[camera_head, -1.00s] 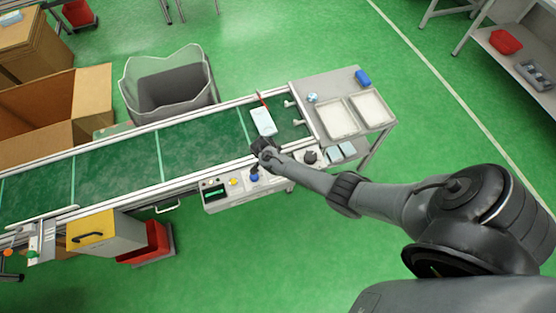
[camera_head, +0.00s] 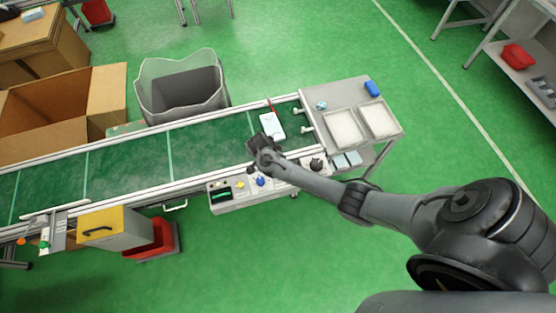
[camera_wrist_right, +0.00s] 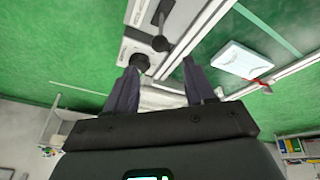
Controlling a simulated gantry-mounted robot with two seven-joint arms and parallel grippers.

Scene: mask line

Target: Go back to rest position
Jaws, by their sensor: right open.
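My right gripper (camera_head: 262,146) hangs over the near edge of the green conveyor belt (camera_head: 125,160), above the control panel. In the right wrist view the right gripper (camera_wrist_right: 158,85) has its two fingers apart with nothing between them. A white mask pack (camera_head: 271,126) lies on the belt just beyond the gripper, apart from it; the pack also shows in the right wrist view (camera_wrist_right: 240,60). My left gripper is not in view.
The control panel (camera_head: 222,205) has knobs and a blue button. A side table (camera_head: 345,90) with two white trays stands at the belt's right end. A grey bin (camera_head: 180,95) and a cardboard box (camera_head: 115,85) stand beyond the belt.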

